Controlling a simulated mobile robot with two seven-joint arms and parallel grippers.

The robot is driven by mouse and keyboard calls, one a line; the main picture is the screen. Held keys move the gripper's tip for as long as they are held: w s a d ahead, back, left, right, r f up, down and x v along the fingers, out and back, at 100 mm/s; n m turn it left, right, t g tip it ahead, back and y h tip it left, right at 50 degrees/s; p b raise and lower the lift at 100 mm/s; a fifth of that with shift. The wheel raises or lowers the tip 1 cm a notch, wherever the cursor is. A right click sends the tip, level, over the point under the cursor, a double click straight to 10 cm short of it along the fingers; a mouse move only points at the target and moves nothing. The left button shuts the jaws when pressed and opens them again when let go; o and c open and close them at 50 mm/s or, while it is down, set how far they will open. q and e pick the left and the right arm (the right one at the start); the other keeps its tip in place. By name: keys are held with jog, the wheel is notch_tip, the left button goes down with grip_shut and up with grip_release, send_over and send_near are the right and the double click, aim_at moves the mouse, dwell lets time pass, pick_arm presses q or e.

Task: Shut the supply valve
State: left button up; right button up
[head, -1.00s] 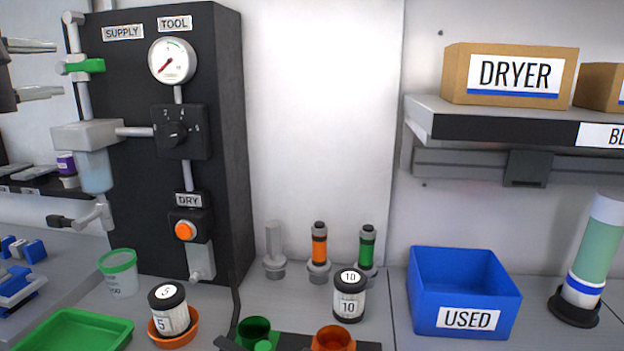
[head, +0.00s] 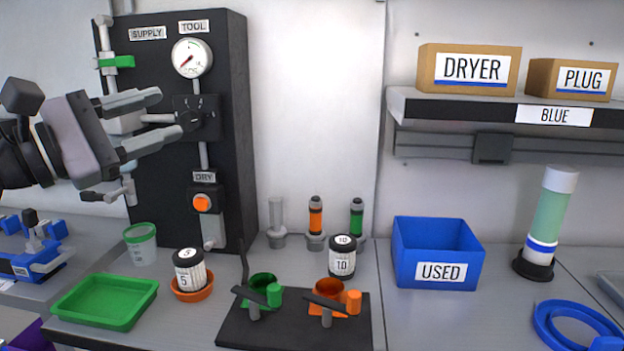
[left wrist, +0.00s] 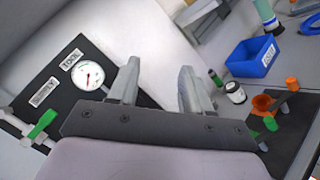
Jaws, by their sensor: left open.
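The supply valve (head: 117,62) has a green lever lying crosswise on the grey pipe, at the upper left of the black panel (head: 225,110) beside the SUPPLY label (head: 147,33). In the left wrist view the green lever (left wrist: 42,124) shows at the left. My left gripper (head: 160,122) is open and empty in front of the panel, below and to the right of the valve, apart from it. In the left wrist view its two fingers (left wrist: 158,85) stand apart with nothing between them. My right gripper is not in view.
A gauge (head: 192,57) and a black dial (head: 198,118) are on the panel, the dial partly behind my gripper. A green tray (head: 105,302), a clear cup (head: 141,244) and white jars stand below. A blue bin (head: 438,252) is at right.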

pick_arm(q)
jog(key=s+d+f+n+h, duration=0.2)
jog(key=d+n+h, duration=0.2)
jog(key=s+a+f+m+t+y, duration=0.15)
jog(key=a+f+m+y, duration=0.35)
jog(key=f+m+y, duration=0.9)
jog(key=s+a+f+m+t+y, duration=0.15)
jog(key=a+f+m+y, duration=0.65)
jog(key=m, duration=1)
jog(key=s+d+f+n+g+h, duration=0.1)
jog(key=s+d+f+n+g, duration=0.2)
jog(key=f, duration=0.6)
jog(key=s+f+n+g+h, duration=0.1)
jog(key=s+f+n+g, duration=0.25)
jog(key=s+f, duration=0.35)
jog(key=s+d+f+n+g+h, duration=0.1)
jog(key=s+d+f+n+g, duration=0.1)
jog(key=s+f+g, duration=0.3)
jog(key=s+d+f+n+g+h, duration=0.1)
jog(key=s+d+f+g+h, duration=0.2)
jog(key=s, duration=0.5)
jog(key=w+d+f+t+p, duration=0.2)
jog(key=w+f+t+p, duration=0.2)
jog(key=w+t+p, duration=0.2)
jog(key=shift+w+d+t+h, duration=0.3)
jog(key=shift+w+t, duration=0.1)
jog(key=shift+t, duration=0.35)
